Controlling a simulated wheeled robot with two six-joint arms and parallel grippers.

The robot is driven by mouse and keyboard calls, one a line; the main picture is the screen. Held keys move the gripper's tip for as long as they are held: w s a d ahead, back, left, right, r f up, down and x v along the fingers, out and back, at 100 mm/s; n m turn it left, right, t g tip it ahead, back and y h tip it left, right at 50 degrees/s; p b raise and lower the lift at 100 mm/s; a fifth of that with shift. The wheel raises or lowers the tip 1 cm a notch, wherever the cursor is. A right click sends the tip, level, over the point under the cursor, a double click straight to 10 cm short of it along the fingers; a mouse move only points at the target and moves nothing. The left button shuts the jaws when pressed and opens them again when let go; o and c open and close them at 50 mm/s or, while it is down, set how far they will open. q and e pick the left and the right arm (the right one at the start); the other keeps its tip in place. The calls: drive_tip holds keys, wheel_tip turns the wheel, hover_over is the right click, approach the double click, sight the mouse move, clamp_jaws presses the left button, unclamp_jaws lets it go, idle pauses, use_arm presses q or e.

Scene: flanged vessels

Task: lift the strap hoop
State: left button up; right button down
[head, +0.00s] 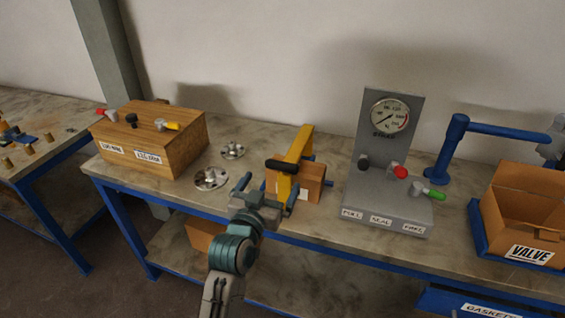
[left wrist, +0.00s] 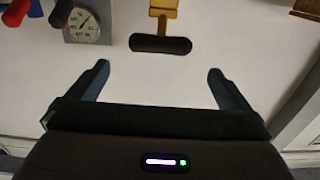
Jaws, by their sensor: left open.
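The strap hoop is yellow with a black grip bar (head: 283,165) and stands over a small cardboard box (head: 310,182) in the middle of the bench. In the left wrist view the black bar (left wrist: 160,44) and part of its yellow strap (left wrist: 164,8) show beyond the fingertips, between their lines. My left gripper (head: 268,192) is open and empty, in front of the box and close to the bar. Its two fingers (left wrist: 158,78) are spread wide in the left wrist view, with a gap to the bar. My right gripper is not seen.
A grey gauge stand (head: 385,200) with coloured knobs is right of the hoop. A wooden box (head: 165,150) and two metal flanges (head: 210,179) (head: 232,151) are left. A blue post (head: 448,150) and an open valve carton (head: 525,200) are further right.

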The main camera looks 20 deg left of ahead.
sight(281, 166)
use_arm(q)
drive_tip(key=w+p, duration=0.2)
drive_tip(key=w, duration=0.5)
drive_tip(key=shift+w+d, duration=0.15)
drive_tip(key=shift+w, duration=0.85)
